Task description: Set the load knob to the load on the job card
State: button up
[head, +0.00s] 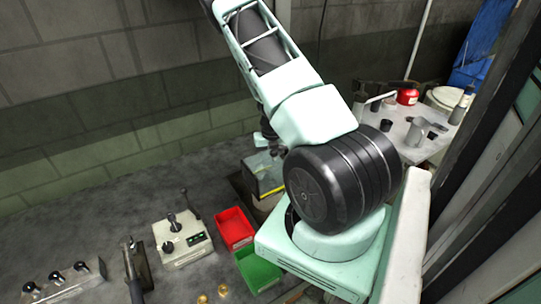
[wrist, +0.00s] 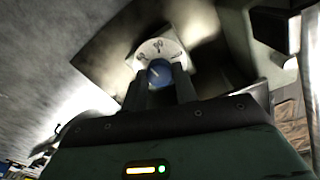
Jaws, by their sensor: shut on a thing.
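In the wrist view, a round blue knob (wrist: 158,70) with a pale pointer line sits on a pale dial plate (wrist: 160,47) with dark marks. The marks are too small and blurred to read. My gripper (wrist: 160,82) is shut on the blue knob, with one dark finger on each side of it. The pointer line slants toward the upper left of the picture. In the head view, my arm hides the gripper and the knob. I cannot make out a job card in either view.
In the head view, a control box (head: 182,240) with a lever, a red bin (head: 234,227) and a green bin (head: 257,268) stand on the grey bench. A row of black knobs (head: 67,284) is at the lower left. A cluttered side table (head: 437,143) is at right.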

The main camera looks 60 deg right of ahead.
jog(key=m+p, duration=0.3)
jog(key=m, duration=0.1)
jog(key=shift+r, duration=0.2)
jog(key=shift+w+f+m+p, duration=0.1)
jog(key=shift+m+p, duration=0.95)
jog(key=shift+m, duration=0.45)
jog(key=o, duration=1)
jog(key=shift+c, duration=0.2)
jog(key=shift+f, duration=0.1)
